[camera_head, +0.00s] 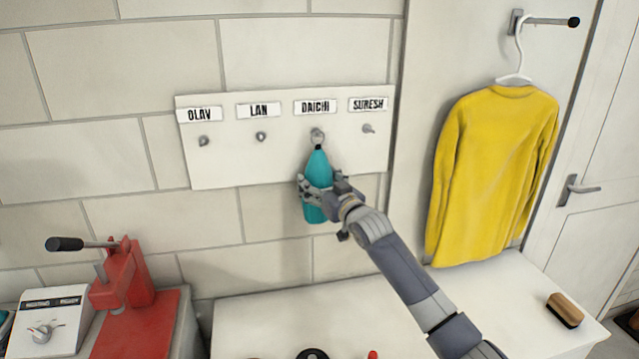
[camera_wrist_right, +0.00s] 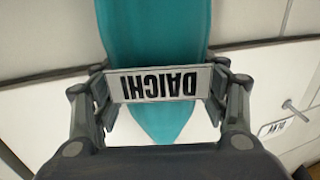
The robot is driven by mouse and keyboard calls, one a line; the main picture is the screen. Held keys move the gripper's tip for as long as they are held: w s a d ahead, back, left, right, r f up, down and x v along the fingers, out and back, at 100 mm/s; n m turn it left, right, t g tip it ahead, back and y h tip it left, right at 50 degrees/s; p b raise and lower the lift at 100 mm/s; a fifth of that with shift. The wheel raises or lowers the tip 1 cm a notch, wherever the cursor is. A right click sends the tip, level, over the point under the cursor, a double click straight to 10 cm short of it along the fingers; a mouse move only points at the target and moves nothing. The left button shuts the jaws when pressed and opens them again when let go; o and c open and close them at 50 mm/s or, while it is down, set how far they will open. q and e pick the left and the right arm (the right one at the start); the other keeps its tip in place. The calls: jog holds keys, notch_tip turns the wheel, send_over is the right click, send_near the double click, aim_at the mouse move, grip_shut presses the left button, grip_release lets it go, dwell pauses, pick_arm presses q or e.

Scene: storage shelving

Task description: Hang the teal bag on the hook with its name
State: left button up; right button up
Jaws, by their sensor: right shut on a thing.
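The teal bag (camera_head: 317,207) hangs upright in front of the white hook board (camera_head: 225,165). Its dark top loop (camera_head: 318,147) is right at the hook under the DAICHI label (camera_head: 315,107); I cannot tell whether the loop is around the hook (camera_head: 317,133) or just in front of it. My right gripper (camera_head: 320,188) is shut on the bag's middle. In the right wrist view, a white tag reading DAICHI, upside down (camera_wrist_right: 158,84), lies across the teal bag (camera_wrist_right: 150,25) between my right fingers. My left gripper is not in view.
Other hooks sit under OLAV (camera_head: 203,141), LAN (camera_head: 261,137) and SURESH (camera_head: 369,129), all bare. A yellow sweater (camera_head: 490,170) hangs at right. A red press (camera_head: 125,275) stands lower left. A brush (camera_head: 565,310) lies on the white counter (camera_head: 500,295).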

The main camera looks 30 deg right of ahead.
jog(key=shift+r, duration=0.1)
jog(key=o, duration=1.9)
jog(key=shift+o, duration=0.2)
jog(key=shift+f, duration=0.2)
jog(key=s, duration=1.2)
